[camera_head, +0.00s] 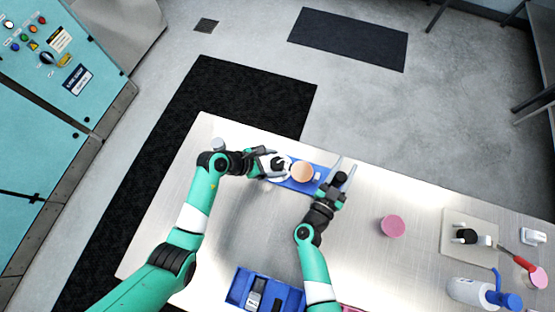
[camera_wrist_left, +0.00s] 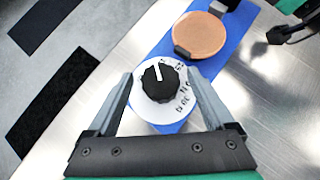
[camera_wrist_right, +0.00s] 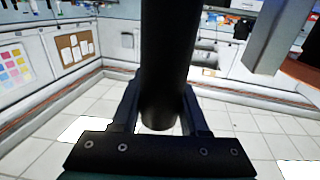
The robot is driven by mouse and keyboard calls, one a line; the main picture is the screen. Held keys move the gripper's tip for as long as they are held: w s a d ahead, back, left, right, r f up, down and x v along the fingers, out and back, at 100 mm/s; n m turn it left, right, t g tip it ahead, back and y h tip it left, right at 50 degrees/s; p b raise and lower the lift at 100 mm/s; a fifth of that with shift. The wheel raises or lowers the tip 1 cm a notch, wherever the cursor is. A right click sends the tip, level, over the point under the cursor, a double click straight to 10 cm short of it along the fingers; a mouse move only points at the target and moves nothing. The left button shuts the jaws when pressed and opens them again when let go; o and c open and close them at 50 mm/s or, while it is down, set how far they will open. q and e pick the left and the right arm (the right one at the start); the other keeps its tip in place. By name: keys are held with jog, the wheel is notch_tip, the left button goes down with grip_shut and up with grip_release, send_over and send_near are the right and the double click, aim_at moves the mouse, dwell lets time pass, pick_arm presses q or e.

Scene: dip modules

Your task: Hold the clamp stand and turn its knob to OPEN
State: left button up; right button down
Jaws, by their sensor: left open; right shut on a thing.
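The clamp stand has a blue base (camera_head: 317,187) on the steel table, with a round copper-coloured disc (camera_head: 302,172) on it. At its left end is a white dial (camera_wrist_left: 186,112) with lettering and a black knob (camera_wrist_left: 160,80). The knob's white pointer line points up in the left wrist view; the lettering is too small to read surely. My left gripper (camera_head: 270,164) is open, its fingers on either side of the knob. My right gripper (camera_head: 340,180) is shut on an upright black post (camera_wrist_right: 165,70) at the stand's right end. The post's join to the base is hidden.
A blue bin (camera_head: 240,288) with dark items lies at the front. To the right are a pink disc (camera_head: 392,226), a pale plate (camera_head: 455,238) with a black part, a red-handled tool (camera_head: 526,264) and a white bottle (camera_head: 468,291). The table between is clear.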

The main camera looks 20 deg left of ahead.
pick_arm(q)
jog(key=shift+w+d+f, duration=0.25)
jog(key=shift+d+f, duration=0.05)
jog(key=shift+f, duration=0.15)
jog(key=shift+c, duration=0.4)
jog(key=c, duration=1.3)
jog(key=n+t+y, duration=0.1)
jog(key=n, duration=0.1)
jog(key=shift+d+n+y, duration=0.1)
jog(key=shift+n+y, duration=0.3)
jog(key=shift+n+t+y, duration=0.5)
jog(key=shift+n, duration=0.4)
grip_shut()
jog(key=o, duration=1.4)
grip_release()
